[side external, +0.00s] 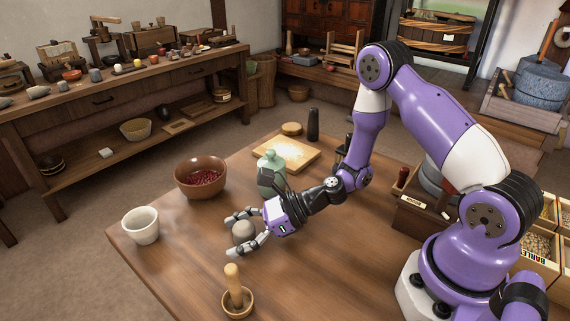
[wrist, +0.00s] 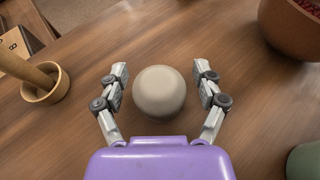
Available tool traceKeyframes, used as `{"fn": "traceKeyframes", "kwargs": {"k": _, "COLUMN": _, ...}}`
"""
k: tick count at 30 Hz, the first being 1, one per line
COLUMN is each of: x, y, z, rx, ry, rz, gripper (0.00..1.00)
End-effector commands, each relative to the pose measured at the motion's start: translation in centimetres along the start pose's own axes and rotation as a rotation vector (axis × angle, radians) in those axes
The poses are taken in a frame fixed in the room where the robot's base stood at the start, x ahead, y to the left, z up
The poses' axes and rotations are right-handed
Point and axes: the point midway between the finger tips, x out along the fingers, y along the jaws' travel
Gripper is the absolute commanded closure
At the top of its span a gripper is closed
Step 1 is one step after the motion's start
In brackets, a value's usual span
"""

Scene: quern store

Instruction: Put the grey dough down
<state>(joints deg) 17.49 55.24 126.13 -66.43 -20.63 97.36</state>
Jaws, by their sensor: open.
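The grey dough (side external: 243,232) is a smooth round ball at the middle of the wooden table, between the fingers of my gripper (side external: 240,230). In the wrist view the dough (wrist: 159,92) sits between the open fingers of my gripper (wrist: 160,88), with a gap on each side. It appears to rest on the table top (wrist: 200,40). Its underside is hidden in both views.
A brown bowl of red beans (side external: 201,177) and a white cup (side external: 141,226) stand left of my gripper. A mortar with a wooden pestle (side external: 236,292) is near the front. A green jar (side external: 271,172) and a board (side external: 287,153) lie behind. Bare table surrounds the dough.

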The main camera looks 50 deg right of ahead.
Motion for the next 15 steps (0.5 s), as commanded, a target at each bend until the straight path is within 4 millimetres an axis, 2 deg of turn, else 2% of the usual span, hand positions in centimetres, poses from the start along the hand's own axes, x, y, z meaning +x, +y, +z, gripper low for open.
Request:
{"fn": "traceKeyframes", "kwargs": {"k": 3, "x": 0.7, "y": 0.05, "z": -0.02, "rx": 0.0, "ry": 0.001, "rz": 0.001, "gripper": 0.22}}
{"fn": "traceKeyframes", "kwargs": {"k": 8, "x": 0.7, "y": 0.01, "z": -0.01, "rx": 0.0, "ry": 0.001, "rz": 0.0, "gripper": 0.22}}
{"fn": "traceKeyframes", "kwargs": {"k": 9, "x": 0.69, "y": 0.01, "z": -0.01, "rx": 0.0, "ry": 0.001, "rz": 0.0, "gripper": 0.27}}
{"fn": "traceKeyframes", "kwargs": {"k": 11, "x": 0.68, "y": 0.02, "z": -0.01, "rx": 0.0, "ry": 0.001, "rz": 0.0, "gripper": 0.57}}
{"fn": "traceKeyframes", "kwargs": {"k": 12, "x": 0.68, "y": 0.02, "z": -0.01, "rx": 0.0, "ry": 0.001, "rz": 0.0, "gripper": 0.77}}
{"fn": "traceKeyframes", "kwargs": {"k": 13, "x": 0.68, "y": 0.02, "z": -0.01, "rx": 0.0, "ry": 0.001, "rz": 0.0, "gripper": 0.92}}
{"fn": "traceKeyframes", "kwargs": {"k": 14, "x": 0.67, "y": 0.02, "z": -0.01, "rx": 0.0, "ry": 0.001, "rz": 0.0, "gripper": 0.97}}
{"fn": "traceKeyframes", "kwargs": {"k": 15, "x": 0.67, "y": 0.02, "z": -0.01, "rx": 0.0, "ry": 0.001, "rz": 0.0, "gripper": 0.98}}
